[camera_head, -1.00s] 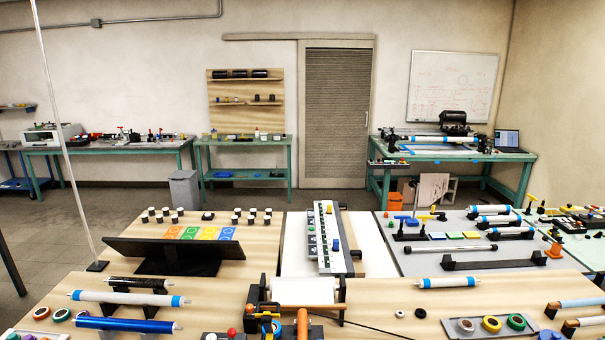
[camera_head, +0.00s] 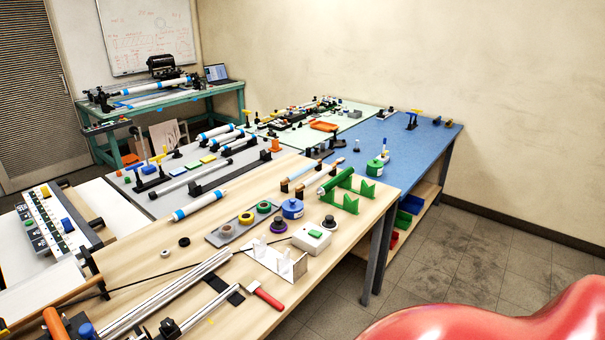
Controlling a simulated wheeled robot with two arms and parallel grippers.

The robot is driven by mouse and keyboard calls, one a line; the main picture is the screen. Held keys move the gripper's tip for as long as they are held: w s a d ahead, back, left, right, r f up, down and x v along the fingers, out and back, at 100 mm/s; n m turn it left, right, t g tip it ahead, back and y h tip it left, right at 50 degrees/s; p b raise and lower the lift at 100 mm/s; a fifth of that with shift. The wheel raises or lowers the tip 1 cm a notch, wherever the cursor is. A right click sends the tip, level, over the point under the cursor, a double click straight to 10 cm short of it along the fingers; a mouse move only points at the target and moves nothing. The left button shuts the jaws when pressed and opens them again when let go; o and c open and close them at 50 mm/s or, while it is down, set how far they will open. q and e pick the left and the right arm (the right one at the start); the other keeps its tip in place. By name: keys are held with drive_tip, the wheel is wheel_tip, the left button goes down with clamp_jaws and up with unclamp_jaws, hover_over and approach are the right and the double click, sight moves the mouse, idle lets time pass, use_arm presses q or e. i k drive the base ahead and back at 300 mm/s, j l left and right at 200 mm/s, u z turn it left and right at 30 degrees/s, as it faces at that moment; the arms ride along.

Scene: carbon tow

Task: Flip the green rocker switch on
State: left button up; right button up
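The green rocker switch (camera_head: 315,234) sits on top of a small white box (camera_head: 303,242) near the right front part of the wooden table. I cannot tell at this size whether the rocker is tilted on or off. Neither of my grippers shows in the head view.
A clear bracket plate (camera_head: 272,262) stands just in front of the switch box, and a red-handled tool (camera_head: 265,295) lies nearer. A dark knob (camera_head: 329,222), blue container (camera_head: 292,208) and green rack (camera_head: 352,188) stand behind it. Open floor lies right of the table.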

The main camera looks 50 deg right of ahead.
sight(316, 233)
drive_tip(key=z, duration=1.6)
